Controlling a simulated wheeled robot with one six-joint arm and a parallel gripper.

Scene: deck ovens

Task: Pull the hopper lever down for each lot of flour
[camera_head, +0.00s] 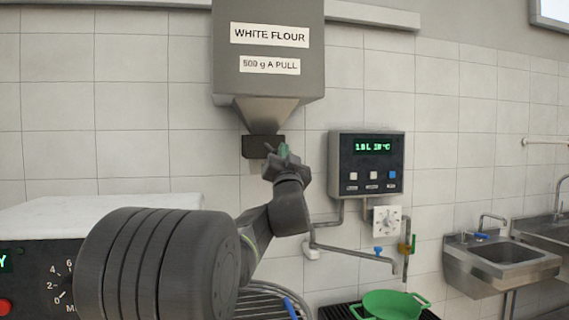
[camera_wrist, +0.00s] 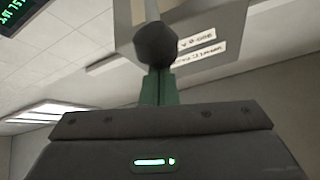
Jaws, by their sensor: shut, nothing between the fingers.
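The grey flour hopper (camera_head: 268,85) hangs on the tiled wall, labelled "WHITE FLOUR" and "500 g A PULL". Its funnel ends in a dark outlet block (camera_head: 256,147). My gripper (camera_head: 283,150) is just right of and slightly below this block, its green fingers pointing up. In the wrist view my gripper (camera_wrist: 157,72) has its green fingers together and empty. A dark round knob (camera_wrist: 155,45), apparently the lever's end, shows right at the fingertips; whether they touch I cannot tell. The lever is not clearly visible in the head view, where my gripper covers that area.
A water meter box (camera_head: 367,165) with a green display is on the wall to the right, with a pipe and tap (camera_head: 378,252) below. A green pot (camera_head: 393,304) stands under the tap. Steel sinks (camera_head: 502,262) are further right. A white-topped surface (camera_head: 90,205) lies left.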

